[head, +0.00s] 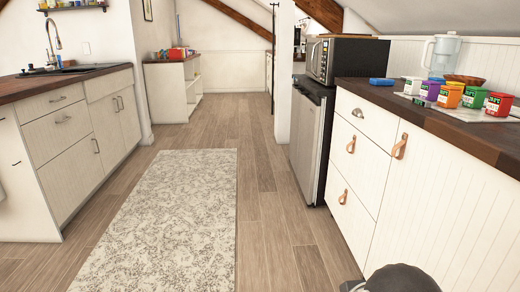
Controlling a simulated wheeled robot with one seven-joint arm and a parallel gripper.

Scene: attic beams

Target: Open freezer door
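A small freezer (305,145) with a silver-grey front and a black side stands right of the middle, beyond the white cabinets. Its front faces left over the aisle and is seen at a steep angle. The door looks closed, and I cannot make out a handle clearly. A dark rounded part of my own arm shows at the bottom edge, right of the middle. My gripper's fingers are not in view, so the freezer has no visible gripper near it.
A microwave (345,60) sits on the freezer. White cabinets (350,180) with leather pulls and a wooden counter run along the right. A white sink cabinet (75,140) stands left. A patterned rug (165,220) lies on the floor. The wooden floor (265,200) before the freezer is clear.

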